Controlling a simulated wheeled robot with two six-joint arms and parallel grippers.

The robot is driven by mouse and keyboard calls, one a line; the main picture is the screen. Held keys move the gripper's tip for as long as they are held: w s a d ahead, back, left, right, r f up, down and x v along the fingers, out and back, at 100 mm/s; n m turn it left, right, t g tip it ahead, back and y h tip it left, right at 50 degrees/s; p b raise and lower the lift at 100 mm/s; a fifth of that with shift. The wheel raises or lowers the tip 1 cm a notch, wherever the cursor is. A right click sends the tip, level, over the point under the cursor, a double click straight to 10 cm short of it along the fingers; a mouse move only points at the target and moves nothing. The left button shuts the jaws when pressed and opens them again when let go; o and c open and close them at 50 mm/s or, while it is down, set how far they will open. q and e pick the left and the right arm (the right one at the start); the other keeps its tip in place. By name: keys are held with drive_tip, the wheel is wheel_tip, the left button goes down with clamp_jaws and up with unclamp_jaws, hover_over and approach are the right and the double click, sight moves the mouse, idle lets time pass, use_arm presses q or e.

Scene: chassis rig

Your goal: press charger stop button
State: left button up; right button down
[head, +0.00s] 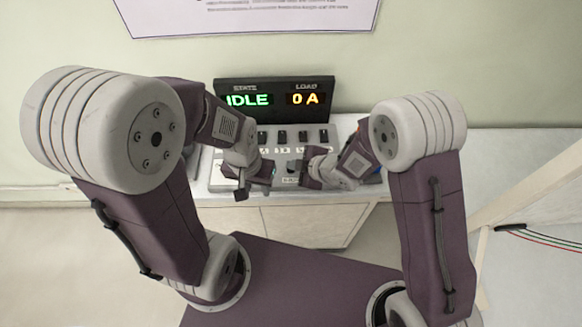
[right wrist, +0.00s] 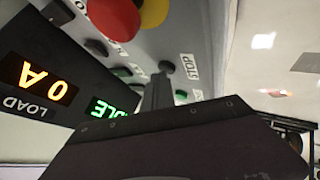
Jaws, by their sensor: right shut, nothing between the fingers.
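The charger panel (head: 214,170) stands against the back wall. In the right wrist view the panel (right wrist: 180,25) is close and appears turned over. A STOP label (right wrist: 189,66) shows beside a small dark button (right wrist: 165,66), just past my right fingertips. My right gripper (right wrist: 158,88) is shut and empty; I cannot tell whether it touches the button. In the head view my right gripper (head: 303,176) is low over the panel and hides part of it. My left gripper (head: 242,190) hangs at the panel's front left; its jaws are unclear.
A display (head: 275,98) behind the panel reads IDLE and 0 A. A red mushroom button (right wrist: 115,16) on yellow, a dark knob (right wrist: 96,47) and a green button (right wrist: 181,94) are near my right fingers. A pale rail (head: 525,185) stands at right.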

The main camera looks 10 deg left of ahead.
drive_tip(key=shift+r+p, duration=0.7)
drive_tip(key=shift+r, duration=0.15)
wheel_tip(320, 180, up, 5)
drive_tip(key=p, duration=0.4)
idle(0.6)
